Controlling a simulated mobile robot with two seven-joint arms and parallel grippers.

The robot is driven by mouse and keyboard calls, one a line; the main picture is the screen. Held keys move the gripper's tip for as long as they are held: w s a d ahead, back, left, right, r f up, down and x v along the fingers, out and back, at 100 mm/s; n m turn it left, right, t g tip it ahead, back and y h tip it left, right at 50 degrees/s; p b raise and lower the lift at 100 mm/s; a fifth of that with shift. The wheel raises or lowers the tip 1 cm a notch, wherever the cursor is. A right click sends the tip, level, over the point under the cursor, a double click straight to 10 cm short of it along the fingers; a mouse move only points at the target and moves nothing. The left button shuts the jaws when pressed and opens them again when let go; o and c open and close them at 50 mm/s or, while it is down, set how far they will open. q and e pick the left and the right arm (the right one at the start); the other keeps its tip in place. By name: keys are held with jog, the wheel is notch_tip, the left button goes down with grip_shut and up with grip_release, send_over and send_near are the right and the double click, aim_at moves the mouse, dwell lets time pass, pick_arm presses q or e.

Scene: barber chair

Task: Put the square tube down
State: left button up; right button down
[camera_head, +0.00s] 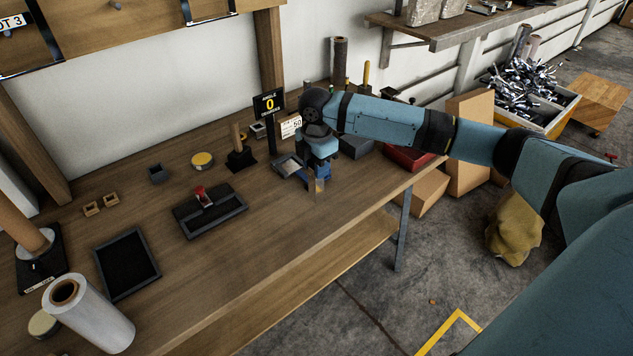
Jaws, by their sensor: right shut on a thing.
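My right gripper (317,174) reaches in from the right and points down over the workbench (270,235), near its front edge. It is shut on a small tan piece, which I take to be the square tube (319,186); only its lower part shows below the fingers. I cannot tell whether it touches the bench top. Two small wooden square pieces with openings (91,209) lie at the left of the bench. My left gripper is not in view.
A grey tray (277,166) stands just left of my right gripper. A black sign reading 0 (269,103) is behind it. A black fixture with a red part (210,211), a black tray (127,265) and a white roll (90,315) stand farther left. The front middle of the bench is clear.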

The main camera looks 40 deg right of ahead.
aim_at(316, 182)
notch_tip(316, 182, down, 6)
jog(key=shift+r, duration=0.25)
jog(key=c, duration=0.8)
grip_release()
jog(key=shift+f, duration=0.1)
notch_tip(316, 182, up, 12)
jog(key=shift+r, duration=0.2)
